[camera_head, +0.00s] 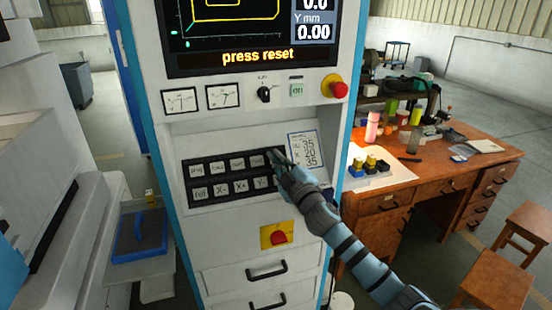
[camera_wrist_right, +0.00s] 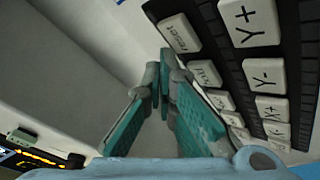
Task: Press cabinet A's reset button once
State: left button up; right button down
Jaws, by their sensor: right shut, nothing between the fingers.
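The cabinet (camera_head: 215,232) fills the middle of the head view; I see no letter A on it. Its black keypad (camera_head: 232,172) has two rows of pale keys. The reset key (camera_wrist_right: 180,33) shows in the right wrist view, beside the Y+ key (camera_wrist_right: 249,20). In the head view my right gripper hides the keypad's upper right end. My right gripper (camera_head: 278,158) is shut and empty, with its fingertips (camera_wrist_right: 166,58) close to the reset key; I cannot tell whether they touch it. The screen (camera_head: 250,30) reads "press reset". My left gripper is not in view.
A red knob (camera_head: 335,86) sits above the keypad at right, and another red knob on a yellow plate (camera_head: 278,236) sits below it. A brown desk (camera_head: 480,170) with bottles and stools stands at the right. A blue tray (camera_head: 140,235) lies at the left.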

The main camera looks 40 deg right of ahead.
jog(key=shift+w+f, duration=0.1)
jog(key=shift+w+d+f, duration=0.1)
jog(key=shift+w+f, duration=0.05)
jog(key=shift+w, duration=0.1)
jog(key=shift+w+d+f, duration=0.1)
jog(key=shift+w+f, duration=0.15)
dwell(1.0)
jog(key=shift+r, duration=0.1)
jog(key=shift+s+a+r, duration=0.2)
jog(key=shift+s+r, duration=0.2)
jog(key=shift+s, duration=0.2)
jog(key=s+r, duration=0.1)
jog(key=s, duration=0.1)
jog(key=s+a+r+p, duration=0.1)
jog(key=s+r, duration=0.1)
jog(key=shift+a+p, duration=0.15)
jog(key=shift+p, duration=0.15)
jog(key=shift+w, duration=0.1)
dwell(0.6)
